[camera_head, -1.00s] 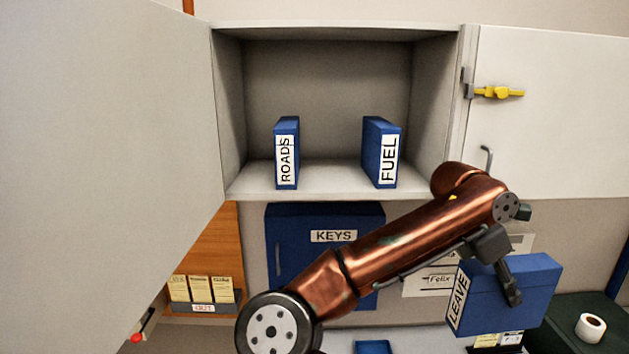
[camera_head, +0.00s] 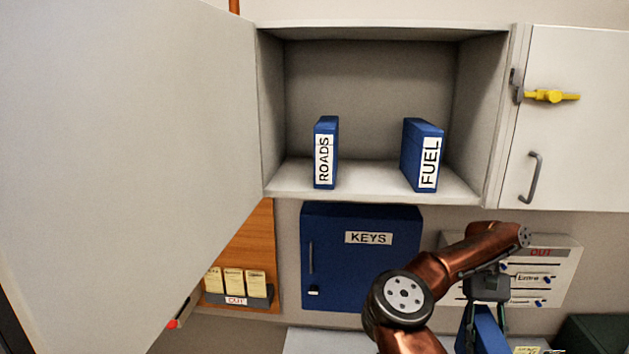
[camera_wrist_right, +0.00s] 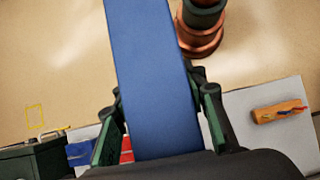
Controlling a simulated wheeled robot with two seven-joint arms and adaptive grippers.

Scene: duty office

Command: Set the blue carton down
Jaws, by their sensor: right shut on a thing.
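The blue carton (camera_head: 485,332) is at the bottom of the head view, right of centre, with its lower part cut off by the frame. My right gripper (camera_head: 488,300) is shut on it from above. In the right wrist view the carton (camera_wrist_right: 150,75) runs up the middle as a narrow blue face, between the two green fingers of my right gripper (camera_wrist_right: 160,135). Its LEAVE label is not visible now. Whether it touches a surface underneath cannot be seen. My left gripper is not in view.
A white worktop (camera_head: 320,341) lies below the blue KEYS cabinet (camera_head: 360,270). The open cupboard shelf (camera_head: 370,185) holds the ROADS box (camera_head: 326,155) and FUEL box (camera_head: 422,155). A dark green box (camera_head: 595,335) stands right. An orange object (camera_wrist_right: 278,112) lies on a pale surface.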

